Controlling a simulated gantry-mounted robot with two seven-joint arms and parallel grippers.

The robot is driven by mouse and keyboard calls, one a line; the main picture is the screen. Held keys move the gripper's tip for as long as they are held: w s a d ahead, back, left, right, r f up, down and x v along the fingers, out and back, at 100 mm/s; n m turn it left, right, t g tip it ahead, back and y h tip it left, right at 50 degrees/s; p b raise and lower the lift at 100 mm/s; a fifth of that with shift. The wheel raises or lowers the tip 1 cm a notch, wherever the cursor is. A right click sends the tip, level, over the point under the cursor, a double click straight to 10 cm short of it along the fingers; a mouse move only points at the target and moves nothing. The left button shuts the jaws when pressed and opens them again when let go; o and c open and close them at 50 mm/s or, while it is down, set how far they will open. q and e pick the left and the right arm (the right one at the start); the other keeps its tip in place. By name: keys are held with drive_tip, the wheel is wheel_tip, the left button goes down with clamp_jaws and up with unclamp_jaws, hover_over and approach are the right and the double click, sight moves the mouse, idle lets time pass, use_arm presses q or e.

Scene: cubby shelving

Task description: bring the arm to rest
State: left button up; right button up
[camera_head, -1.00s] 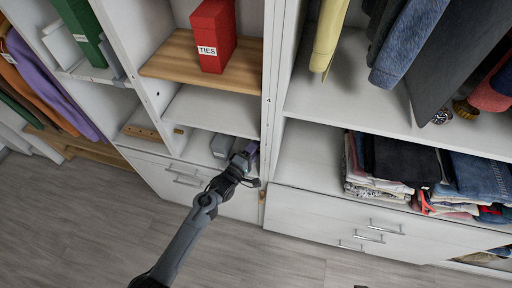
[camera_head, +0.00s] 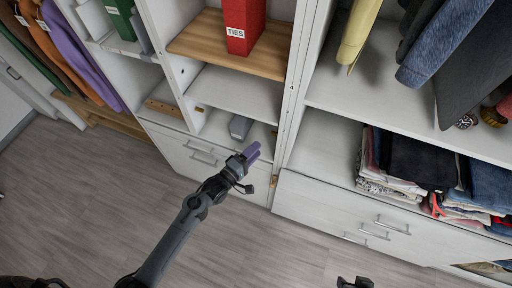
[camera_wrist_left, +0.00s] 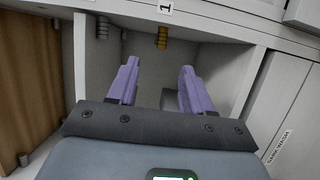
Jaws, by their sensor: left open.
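My left gripper (camera_head: 252,152) is at the front of the low middle cubby, its arm reaching up from the bottom of the head view. Its two purple fingers are spread apart in the left wrist view (camera_wrist_left: 158,72), with nothing held between them. A small grey box (camera_head: 240,127) sits inside the cubby, just beyond the fingers and apart from them in the head view.
A red TIES box (camera_head: 243,25) stands on a wooden shelf (camera_head: 200,47) above. White drawers (camera_head: 205,160) lie below the cubby. Folded clothes (camera_head: 400,165) fill the right shelf, and hanging garments are at both sides. The grey floor (camera_head: 90,200) in front is clear.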

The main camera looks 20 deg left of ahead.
use_arm(q)
drive_tip(key=s+d+f+m+g, duration=0.1)
drive_tip(key=s+f+g, duration=0.2)
drive_tip(key=s, duration=0.7)
drive_tip(key=s+a+r+m+g+y, duration=0.25)
drive_tip(key=s+m+g, duration=0.25)
drive_tip(key=s+m, duration=0.3)
drive_tip(key=s+a+r+m+g+y, duration=0.25)
drive_tip(key=s+r+m+g, duration=0.2)
drive_tip(key=s+m, duration=0.4)
wheel_tip(320, 180, up, 28)
drive_tip(key=s+n+g+p, duration=0.1)
drive_tip(key=p, duration=2.8)
drive_tip(key=shift+s+d+r, duration=0.15)
drive_tip(key=shift+d+r, duration=0.05)
drive_tip(key=shift+d, duration=0.25)
